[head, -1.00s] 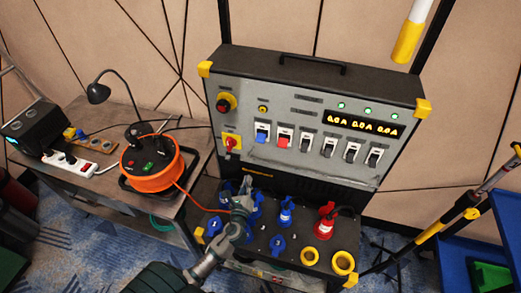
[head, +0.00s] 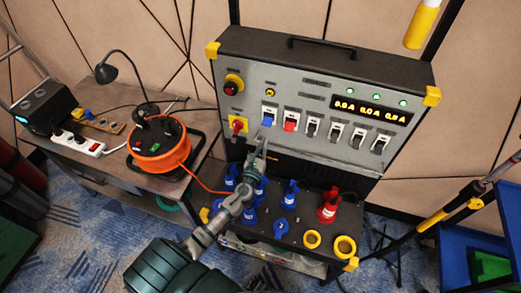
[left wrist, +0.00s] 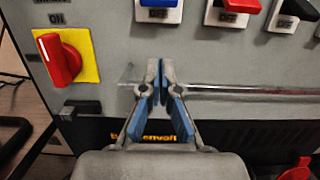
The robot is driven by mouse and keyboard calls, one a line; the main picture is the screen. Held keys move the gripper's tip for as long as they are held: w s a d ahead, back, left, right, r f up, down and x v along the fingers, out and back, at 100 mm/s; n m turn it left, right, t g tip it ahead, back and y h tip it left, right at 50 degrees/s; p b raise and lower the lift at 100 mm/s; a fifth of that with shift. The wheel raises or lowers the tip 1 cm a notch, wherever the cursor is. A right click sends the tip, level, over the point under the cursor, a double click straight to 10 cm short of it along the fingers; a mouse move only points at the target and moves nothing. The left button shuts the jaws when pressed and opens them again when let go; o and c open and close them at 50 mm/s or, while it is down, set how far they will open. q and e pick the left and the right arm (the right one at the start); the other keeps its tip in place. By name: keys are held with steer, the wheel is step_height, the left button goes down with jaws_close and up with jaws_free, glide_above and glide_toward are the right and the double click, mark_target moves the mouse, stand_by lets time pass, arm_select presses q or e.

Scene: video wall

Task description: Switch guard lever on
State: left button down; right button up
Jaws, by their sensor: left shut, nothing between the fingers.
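The grey control panel (head: 330,165) carries a row of rocker levers: a blue one (head: 269,115), a red one (head: 291,121) and several black ones. A clear strip (left wrist: 240,92) runs below the levers in the left wrist view. A red rotary knob on a yellow plate (head: 238,125) sits left of the row; it also shows in the left wrist view (left wrist: 60,60), under the word ON. I cannot tell which part is the guard lever. My left gripper (head: 262,143) is shut and empty in front of the panel, below the blue lever; its fingertips (left wrist: 160,68) overlap the strip's left part.
Blue plugs (head: 285,198) and a red plug (head: 329,205) stand on the ledge below the panel. An orange cable reel (head: 158,160) and a power strip (head: 80,143) are on the table at left. A blue cart (head: 455,255) stands at right.

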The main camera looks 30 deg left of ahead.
mark_target(267, 136)
arm_select(q)
steer(key=w+r+p, duration=0.1)
steer(key=r+p, duration=0.1)
steer(key=r, duration=0.1)
steer(key=w+r+p, duration=0.1)
steer(key=shift+w+a+r, duration=0.2)
steer(key=shift+w+a, duration=0.1)
steer(key=shift+a, duration=0.05)
steer(key=shift+f, duration=0.1)
steer(key=shift+w, duration=0.1)
